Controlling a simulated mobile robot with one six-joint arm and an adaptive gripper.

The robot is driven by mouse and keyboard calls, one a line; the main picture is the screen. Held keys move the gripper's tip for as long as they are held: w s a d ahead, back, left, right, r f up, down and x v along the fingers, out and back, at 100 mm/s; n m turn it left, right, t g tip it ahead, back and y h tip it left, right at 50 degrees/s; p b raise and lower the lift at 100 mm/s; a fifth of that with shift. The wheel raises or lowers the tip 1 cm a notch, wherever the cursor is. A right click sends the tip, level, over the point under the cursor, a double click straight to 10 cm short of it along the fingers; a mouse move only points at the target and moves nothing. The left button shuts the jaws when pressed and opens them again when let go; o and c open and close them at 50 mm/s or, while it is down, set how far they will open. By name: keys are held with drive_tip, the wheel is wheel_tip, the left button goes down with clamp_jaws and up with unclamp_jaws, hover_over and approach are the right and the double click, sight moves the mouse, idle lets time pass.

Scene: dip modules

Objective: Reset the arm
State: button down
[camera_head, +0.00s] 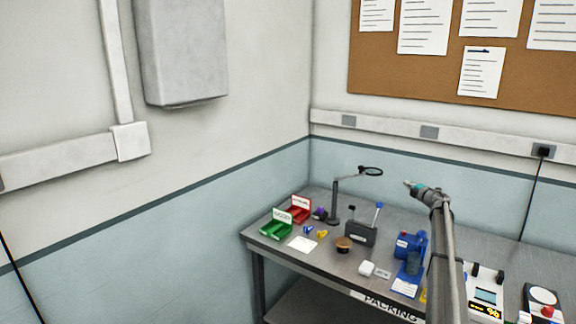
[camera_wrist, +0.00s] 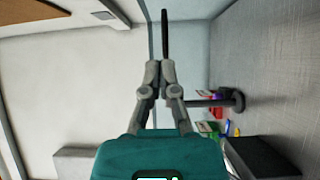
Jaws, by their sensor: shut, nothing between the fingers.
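My arm rises from the lower right of the head view and reaches over the bench. My gripper (camera_head: 408,184) is at its upper end, raised above the bench top and pointing left toward the magnifier lamp. In the wrist view my gripper (camera_wrist: 159,68) has its grey fingers drawn together in front of the teal body. They are shut with nothing held. The arm hides part of the bench's right side.
Walls stand behind and left. Air above the bench's left end is mostly free.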

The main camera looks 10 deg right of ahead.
drive_tip(key=s+a+r+m+t+h, duration=0.1)
drive_tip(key=s+a+r+m+h, duration=0.1)
drive_tip(key=s+a+m+h, duration=0.35)
drive_tip(key=s+a+f+m+g, duration=0.5)
drive_tip(key=s+a+f+g, duration=0.1)
drive_tip(key=s+a, duration=0.8)
drive_tip(key=s+a+f+m+g+y, duration=0.1)
drive_tip(key=s+a+f+m+g, duration=0.4)
drive_tip(key=s+a, duration=0.9)
drive_tip(key=s+a+f+m+g, duration=0.5)
drive_tip(key=s+a, duration=0.9)
drive_tip(key=s, duration=0.7)
wheel_tip(320, 180, down, 5)
drive_tip(key=g, duration=0.2)
drive_tip(key=shift+a+g, duration=0.25)
drive_tip(key=shift+g, duration=0.15)
drive_tip(key=shift+w+r+y, duration=0.1)
drive_tip(key=shift+y, duration=0.15)
